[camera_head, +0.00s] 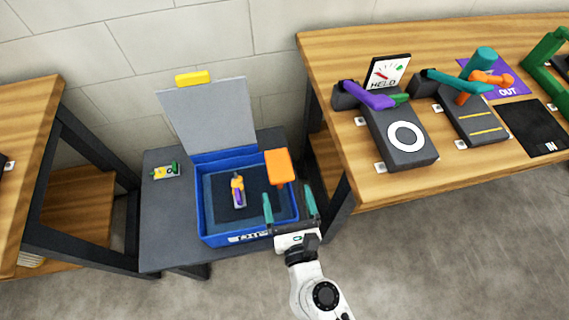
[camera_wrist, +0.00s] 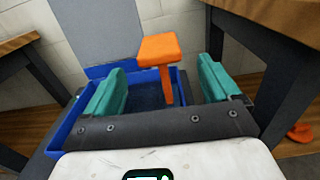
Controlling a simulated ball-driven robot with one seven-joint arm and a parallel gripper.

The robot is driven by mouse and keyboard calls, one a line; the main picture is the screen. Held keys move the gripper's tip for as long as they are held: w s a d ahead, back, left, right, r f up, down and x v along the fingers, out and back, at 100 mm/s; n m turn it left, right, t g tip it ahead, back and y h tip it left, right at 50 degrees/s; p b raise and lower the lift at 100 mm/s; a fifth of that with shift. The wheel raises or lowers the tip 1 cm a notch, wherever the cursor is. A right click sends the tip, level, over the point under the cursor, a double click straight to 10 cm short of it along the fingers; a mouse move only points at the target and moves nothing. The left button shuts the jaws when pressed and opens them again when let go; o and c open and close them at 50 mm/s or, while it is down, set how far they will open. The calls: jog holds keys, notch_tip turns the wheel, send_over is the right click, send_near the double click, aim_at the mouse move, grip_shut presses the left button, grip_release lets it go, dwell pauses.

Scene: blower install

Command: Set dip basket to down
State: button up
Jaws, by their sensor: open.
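A blue open-topped bin (camera_head: 203,222) with a dark inside stands on a low grey table. It looks like the dip basket's housing. An orange block-shaped handle (camera_head: 279,166) sits high at its right side. In the wrist view the handle (camera_wrist: 160,48) tops a thin orange stem that runs down at the bin (camera_wrist: 70,128). My gripper (camera_head: 288,195) is open, its teal fingers apart and empty, just in front of the handle. In the wrist view the handle shows between the fingers, beyond the tips. A small purple and yellow item (camera_head: 238,192) lies inside the bin.
A grey lid (camera_head: 208,118) with a yellow tab stands raised behind the bin. A small yellow-green item (camera_head: 165,171) lies on the grey table (camera_head: 165,225). A higher wooden bench (camera_head: 400,187) with several devices is at right; another wooden table (camera_head: 25,120) is at left.

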aim_at(275, 150)
jog(key=p+x, duration=0.1)
jog(key=x, duration=0.9)
jog(key=shift+c, duration=0.2)
jog(key=c, duration=1.4)
notch_tip(275, 150, down, 5)
jog(key=b, duration=0.4)
jog(key=shift+s+r, duration=0.1)
jog(key=shift+r, duration=0.15)
jog(key=o, duration=1.4)
jog(key=shift+o, duration=0.2)
